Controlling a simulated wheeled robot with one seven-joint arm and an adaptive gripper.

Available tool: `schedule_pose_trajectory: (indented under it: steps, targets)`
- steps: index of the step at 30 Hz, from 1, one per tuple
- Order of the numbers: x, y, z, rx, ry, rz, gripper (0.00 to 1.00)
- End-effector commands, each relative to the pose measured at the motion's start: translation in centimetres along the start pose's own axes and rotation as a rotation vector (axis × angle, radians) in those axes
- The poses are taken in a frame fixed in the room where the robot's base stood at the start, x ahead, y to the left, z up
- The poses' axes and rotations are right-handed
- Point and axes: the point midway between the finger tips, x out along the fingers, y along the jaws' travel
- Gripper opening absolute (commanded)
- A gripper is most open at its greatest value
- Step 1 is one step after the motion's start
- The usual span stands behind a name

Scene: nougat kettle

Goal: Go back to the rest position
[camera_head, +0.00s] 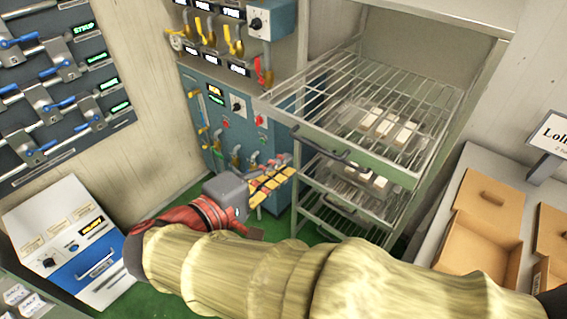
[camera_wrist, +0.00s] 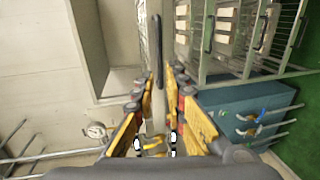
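My gripper (camera_head: 283,172) is in the middle of the head view, left of and just below the dark handle (camera_head: 330,152) of a pulled-out wire rack drawer. In the wrist view my gripper (camera_wrist: 157,88) has its yellow fingers spread with a gap between them. The dark handle (camera_wrist: 157,45) lines up with that gap, and its lower end appears between the fingertips. I cannot tell how far it is from them. Nothing is held. My arm reaches in from the lower right, and its sleeve hides part of the floor.
The wire drawer (camera_head: 350,85) holds several pale blocks and sticks out over a lower shelf. A blue valve panel (camera_head: 230,110) stands behind my gripper. A white cabinet (camera_head: 70,240) is at the left. Cardboard boxes (camera_head: 480,215) lie on the right counter.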

Motion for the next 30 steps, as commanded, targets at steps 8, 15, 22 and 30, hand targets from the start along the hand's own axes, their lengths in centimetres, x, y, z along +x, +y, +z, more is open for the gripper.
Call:
schedule_pose_trajectory:
  steps: [8, 15, 22, 30]
  targets:
    - [0.0, 0.0, 0.0, 0.0, 0.0, 0.0, 0.13]
    - [0.0, -2.6, -0.6, -0.108, 0.031, -0.086, 0.13]
    - [-0.9, -10.7, 2.6, -0.256, 0.055, -0.398, 0.13]
    - [-1.1, -15.4, 8.8, -0.159, 0.02, -0.799, 0.13]
